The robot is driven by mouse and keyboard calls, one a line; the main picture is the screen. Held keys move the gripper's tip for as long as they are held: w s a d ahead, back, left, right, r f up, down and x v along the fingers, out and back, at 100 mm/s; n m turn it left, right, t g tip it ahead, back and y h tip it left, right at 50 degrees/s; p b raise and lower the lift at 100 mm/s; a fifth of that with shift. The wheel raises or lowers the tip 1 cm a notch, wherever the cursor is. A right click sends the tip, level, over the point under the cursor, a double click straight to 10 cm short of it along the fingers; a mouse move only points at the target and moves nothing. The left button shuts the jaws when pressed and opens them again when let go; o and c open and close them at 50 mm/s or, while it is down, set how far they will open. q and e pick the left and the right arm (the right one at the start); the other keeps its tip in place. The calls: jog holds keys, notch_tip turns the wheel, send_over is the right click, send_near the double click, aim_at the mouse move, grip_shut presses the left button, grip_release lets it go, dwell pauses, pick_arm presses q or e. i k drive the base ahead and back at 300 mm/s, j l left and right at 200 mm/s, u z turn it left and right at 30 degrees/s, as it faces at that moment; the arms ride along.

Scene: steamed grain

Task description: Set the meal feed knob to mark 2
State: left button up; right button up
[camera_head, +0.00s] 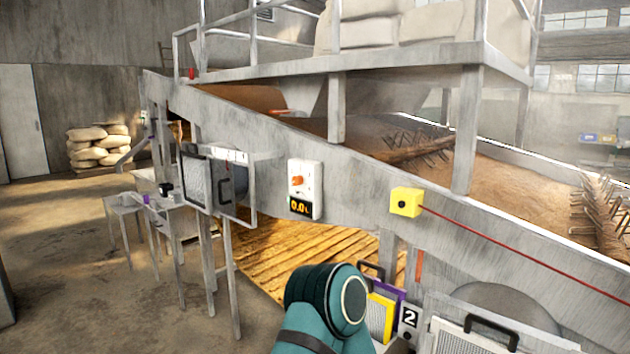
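An orange knob (297,181) sits on a white control box (311,183) on the side of the sloping grey machine. A small black display (300,206) below the knob shows yellow digits that look like 0.0, with a small unit too small to read. The marks around the knob are too small to read, so I cannot tell its setting. A teal and black link of my own arm rises at the bottom middle, below the box and apart from it. Neither of my grippers shows.
A yellow box (406,202) with a red cord (520,249) is right of the control box. A mesh-panelled frame (217,179) stands left of it. Below are framed panels (380,312) and a plate marked 2 (409,318). Open floor (70,270) lies at left.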

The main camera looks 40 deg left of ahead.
aim_at(297, 180)
jog(key=i+j+z, duration=0.15)
jog(key=j, duration=0.3)
jog(key=j+z, duration=0.15)
jog(key=j, duration=0.35)
jog(key=i+j+z, duration=0.1)
jog(key=j, duration=0.9)
jog(key=i+j, duration=0.1)
jog(key=j, duration=0.85)
jog(key=z, duration=0.05)
